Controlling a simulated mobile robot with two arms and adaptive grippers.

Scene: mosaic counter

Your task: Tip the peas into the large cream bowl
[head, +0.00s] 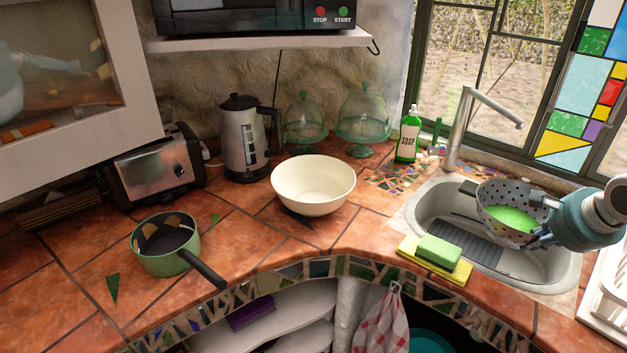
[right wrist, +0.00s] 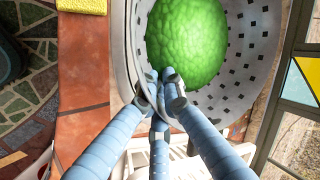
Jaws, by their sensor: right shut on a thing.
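The large cream bowl (head: 300,197) stands upright and empty on the tiled counter, near the middle of the head view. A grey colander with dark square holes (head: 507,191) is over the sink at the right and holds a mass of green peas (head: 513,218). My right gripper (head: 541,233) is shut on the colander's near right rim. In the right wrist view, the fingers (right wrist: 161,92) close on the rim of the colander (right wrist: 243,62), with the peas (right wrist: 187,42) heaped inside. My left gripper is in neither view.
The sink (head: 430,205) lies under the colander. A green sponge (head: 439,250) on a yellow cloth (head: 408,246) lies at its front edge. A soap bottle (head: 408,136), kettle (head: 241,140), toaster (head: 155,168) and green saucepan (head: 166,262) stand around the bowl. The counter before the bowl is clear.

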